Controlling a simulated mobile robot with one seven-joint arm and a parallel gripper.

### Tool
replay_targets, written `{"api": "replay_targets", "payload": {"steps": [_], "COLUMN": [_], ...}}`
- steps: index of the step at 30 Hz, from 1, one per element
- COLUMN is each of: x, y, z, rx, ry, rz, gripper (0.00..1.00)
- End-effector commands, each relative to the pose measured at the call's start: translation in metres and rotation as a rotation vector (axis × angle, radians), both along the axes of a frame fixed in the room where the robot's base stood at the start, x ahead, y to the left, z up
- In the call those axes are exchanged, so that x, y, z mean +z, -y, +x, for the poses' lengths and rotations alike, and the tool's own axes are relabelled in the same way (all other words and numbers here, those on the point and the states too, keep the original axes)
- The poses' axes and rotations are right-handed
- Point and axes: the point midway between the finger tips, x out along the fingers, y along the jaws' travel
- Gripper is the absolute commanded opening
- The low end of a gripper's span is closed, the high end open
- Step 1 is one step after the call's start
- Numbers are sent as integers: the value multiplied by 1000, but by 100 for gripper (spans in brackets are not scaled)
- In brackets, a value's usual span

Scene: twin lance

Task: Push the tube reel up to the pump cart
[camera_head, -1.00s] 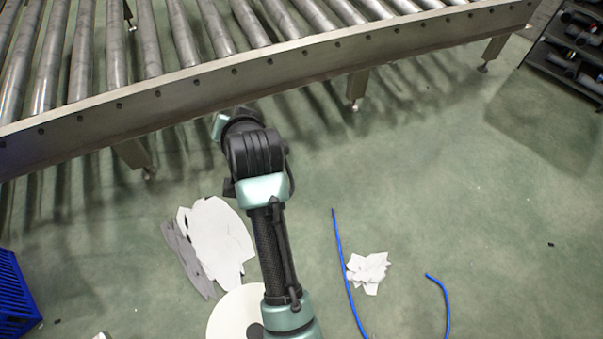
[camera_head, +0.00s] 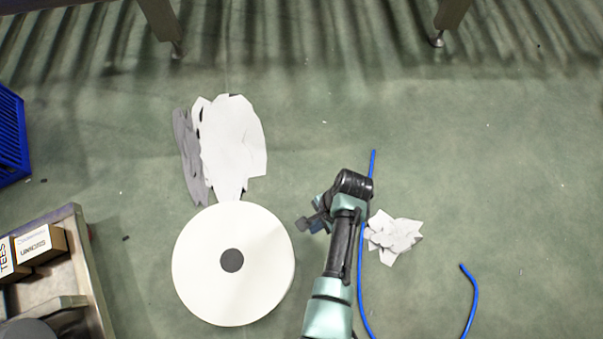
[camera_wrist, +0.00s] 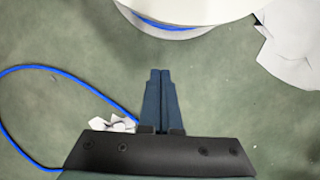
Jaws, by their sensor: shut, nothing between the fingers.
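The tube reel (camera_head: 230,295) is a large white disc with a dark hub, lying flat on the green floor left of my arm. In the wrist view its white rim (camera_wrist: 205,8) shows at the top, with blue tube wound under it. My gripper (camera_head: 309,224) is shut and empty, low beside the reel's right side with a small gap. In the wrist view its closed fingers (camera_wrist: 160,72) point toward the reel without touching it. A metal-framed cart (camera_head: 92,270), seemingly the pump cart, stands at the lower left, partly cut off, apart from the reel.
Cardboard boxes (camera_head: 40,245) stand on the cart. White sheets (camera_head: 235,145) lie just beyond the reel. Crumpled paper (camera_head: 393,238) and blue hose (camera_head: 362,285) lie right of my arm. A blue crate (camera_head: 12,140) is at the left. Floor between reel and cart looks clear.

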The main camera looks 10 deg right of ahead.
Motion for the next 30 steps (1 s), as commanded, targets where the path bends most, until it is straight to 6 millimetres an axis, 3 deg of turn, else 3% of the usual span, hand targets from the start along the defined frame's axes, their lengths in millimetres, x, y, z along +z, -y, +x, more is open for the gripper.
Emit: {"api": "replay_targets", "payload": {"steps": [18,24,30], "x": [-99,-95,-92], "y": [-27,-51,-63], "z": [-8,-16,-19], "rx": [5,7,5], "ry": [3,4,5], "rz": [-2,-3,-3], "gripper": [0,0,0]}}
